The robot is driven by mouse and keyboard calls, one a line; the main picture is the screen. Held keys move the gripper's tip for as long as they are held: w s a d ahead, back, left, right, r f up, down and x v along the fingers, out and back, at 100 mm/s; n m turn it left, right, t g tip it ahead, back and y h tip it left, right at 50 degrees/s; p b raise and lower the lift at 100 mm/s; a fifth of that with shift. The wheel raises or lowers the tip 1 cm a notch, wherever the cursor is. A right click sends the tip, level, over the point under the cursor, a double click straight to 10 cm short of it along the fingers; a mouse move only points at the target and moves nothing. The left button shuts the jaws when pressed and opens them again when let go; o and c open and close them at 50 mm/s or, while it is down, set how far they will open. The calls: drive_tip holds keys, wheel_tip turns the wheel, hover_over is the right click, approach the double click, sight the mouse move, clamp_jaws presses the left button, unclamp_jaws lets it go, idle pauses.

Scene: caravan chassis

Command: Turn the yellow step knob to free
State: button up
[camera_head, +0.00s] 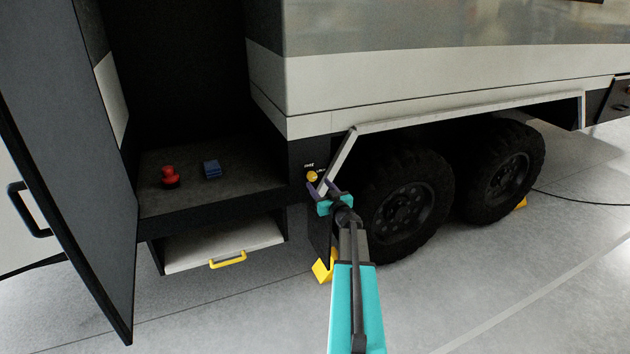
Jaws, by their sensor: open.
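The yellow step knob (312,176) sits on the dark panel at the corner of the caravan, left of the front wheel. A small white label (309,166) is just above it, too small to read fully. My gripper (321,188) is open, just below and right of the knob, with its fingers pointing toward the panel. I cannot tell whether the fingers touch the knob. The step (190,252), a pale board with a yellow handle (228,259), shows below the doorway.
An open dark door (70,150) stands at the left. A red object (170,176) and a blue block (211,169) lie on the doorway floor. A yellow wheel chock (322,270) is by the front tyre (408,205). A slanted wheel-arch edge (338,160) is close to my gripper.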

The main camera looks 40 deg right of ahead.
sight(313, 178)
drive_tip(key=shift+x, duration=2.45)
drive_tip(key=c, duration=1.1)
drive_tip(key=shift+o, duration=0.2)
